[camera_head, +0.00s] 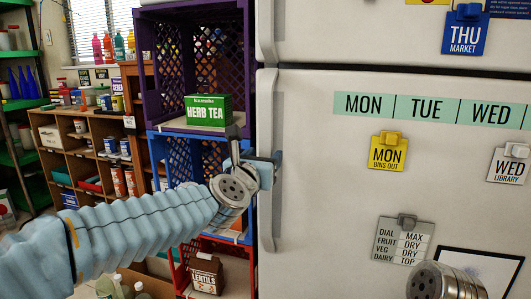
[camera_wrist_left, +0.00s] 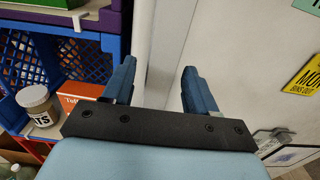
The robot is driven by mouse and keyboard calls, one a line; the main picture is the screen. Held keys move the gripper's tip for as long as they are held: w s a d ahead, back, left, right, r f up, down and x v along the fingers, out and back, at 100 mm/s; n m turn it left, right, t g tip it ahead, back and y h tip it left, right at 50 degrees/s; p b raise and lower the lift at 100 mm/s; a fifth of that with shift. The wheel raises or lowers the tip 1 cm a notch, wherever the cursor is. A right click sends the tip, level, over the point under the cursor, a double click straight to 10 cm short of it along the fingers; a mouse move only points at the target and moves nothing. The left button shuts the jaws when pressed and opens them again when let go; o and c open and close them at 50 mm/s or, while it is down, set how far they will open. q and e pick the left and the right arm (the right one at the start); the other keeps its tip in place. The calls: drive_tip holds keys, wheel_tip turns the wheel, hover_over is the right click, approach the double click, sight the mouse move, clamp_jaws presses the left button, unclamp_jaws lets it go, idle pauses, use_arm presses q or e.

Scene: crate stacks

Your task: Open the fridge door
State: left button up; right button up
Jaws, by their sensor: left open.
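The fridge's large white lower door (camera_head: 330,200) fills the right of the head view, and it looks closed. Its upright handle (camera_head: 266,110) runs along the door's left edge. My left gripper (camera_head: 268,168) is at this handle, about halfway down. In the left wrist view the fingers of my left gripper (camera_wrist_left: 160,85) are open, one on each side of the pale handle (camera_wrist_left: 153,45). I cannot tell whether either finger touches it. Part of my right arm shows at the bottom right of the head view; its gripper is out of sight.
Left of the fridge stand stacked crates, a purple one (camera_head: 146,70) on top holding a green herb tea box (camera_head: 207,110). They are close to my left gripper. Magnets and notes, such as the yellow MON note (camera_head: 387,152), are on the door. Wooden shelves (camera_head: 80,150) stand further left.

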use_arm(q)
drive_tip(key=shift+x, duration=1)
drive_tip(key=shift+c, duration=0.3)
clamp_jaws()
